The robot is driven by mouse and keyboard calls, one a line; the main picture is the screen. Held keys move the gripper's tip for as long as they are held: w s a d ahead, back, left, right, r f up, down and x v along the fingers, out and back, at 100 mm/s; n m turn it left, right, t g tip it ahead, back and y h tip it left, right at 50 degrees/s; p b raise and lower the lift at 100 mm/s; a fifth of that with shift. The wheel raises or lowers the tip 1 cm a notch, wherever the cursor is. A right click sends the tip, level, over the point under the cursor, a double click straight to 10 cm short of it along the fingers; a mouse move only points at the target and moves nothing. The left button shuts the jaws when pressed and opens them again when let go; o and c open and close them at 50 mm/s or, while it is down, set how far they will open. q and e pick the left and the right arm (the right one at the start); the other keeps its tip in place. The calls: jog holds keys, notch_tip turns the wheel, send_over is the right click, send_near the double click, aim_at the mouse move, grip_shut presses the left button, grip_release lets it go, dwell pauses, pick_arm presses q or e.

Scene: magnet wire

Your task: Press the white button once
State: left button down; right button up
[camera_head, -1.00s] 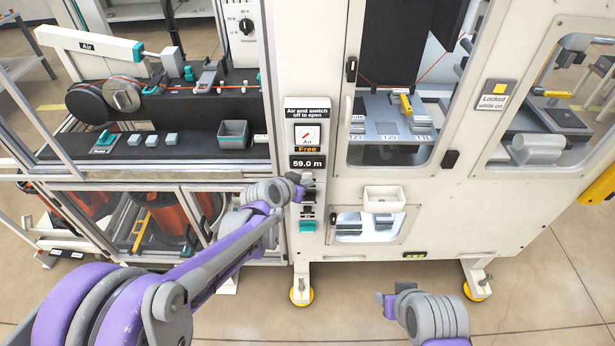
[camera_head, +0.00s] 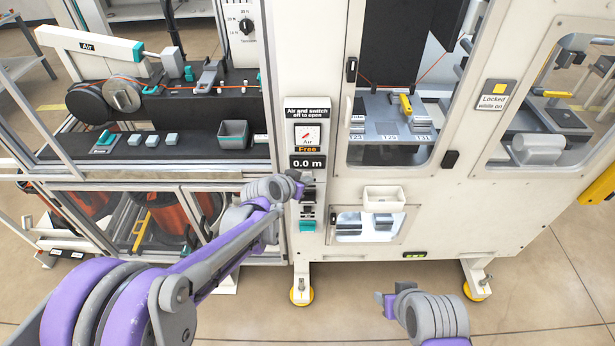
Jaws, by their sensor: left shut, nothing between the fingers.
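A narrow control panel (camera_head: 307,108) runs down the front of the white machine. Its display (camera_head: 307,163) reads 0.0 m. Below the display is a column of small controls, with dark switches (camera_head: 308,210) and a teal piece (camera_head: 307,226) at the bottom. My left gripper (camera_head: 299,188) is shut and empty at the upper part of this column, just under the display. It partly covers the controls there, so I cannot make out the white button clearly or tell whether the fingertips touch it. My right gripper (camera_head: 384,304) is low in front of the machine, away from the panel; its jaw opening is unclear.
A small white tray (camera_head: 384,192) sticks out from the machine right of the panel, above a small window (camera_head: 367,225). Glass doors with metal frames stand left of the panel. The floor (camera_head: 350,290) in front is clear apart from the machine's feet.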

pick_arm(q)
jog(key=shift+s, duration=0.1)
dwell(0.3)
jog(key=shift+s, duration=0.8)
jog(key=shift+s, duration=2.55)
